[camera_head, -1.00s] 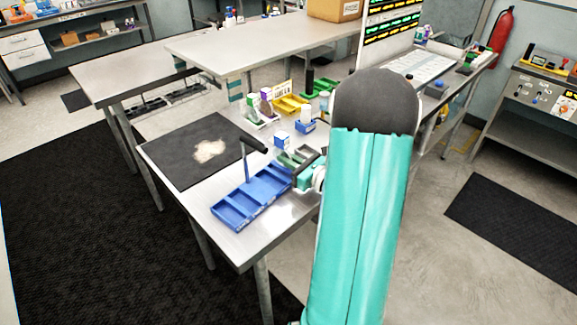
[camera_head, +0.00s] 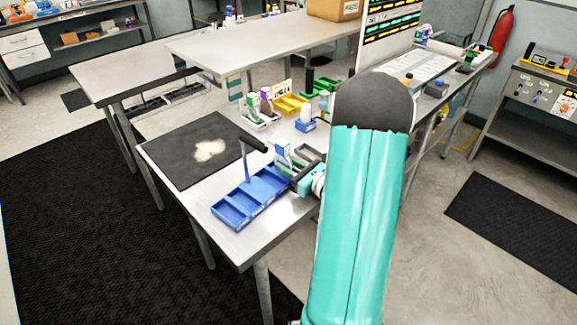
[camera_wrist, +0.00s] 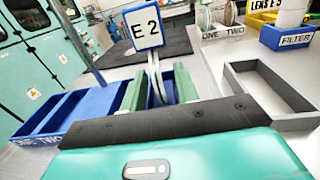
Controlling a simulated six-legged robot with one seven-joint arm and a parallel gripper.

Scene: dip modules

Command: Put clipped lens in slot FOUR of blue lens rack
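The clipped lens (camera_wrist: 144,28) is a blue-framed white plate, with "E 2" readable, on pale curved clip arms. It stands upright between the green fingers of my gripper (camera_wrist: 158,90), which look closed on the clip; the contact is partly hidden. In the head view the lens (camera_head: 283,151) shows above my gripper (camera_head: 297,172). The blue lens rack (camera_head: 238,207) lies at the table's front edge, with several slots. My gripper is over its right end. In the wrist view the rack (camera_wrist: 48,128) shows "TWO" at its left; the label by my gripper is hidden.
A blue post with a black handle (camera_head: 247,150) rises by the rack's back edge. A grey open tray (camera_wrist: 232,82) stands right of my gripper. A blue FILTER holder (camera_wrist: 288,38) is behind it. A dark mat (camera_head: 180,165) lies left; yellow and green bins (camera_head: 289,104) stand farther back.

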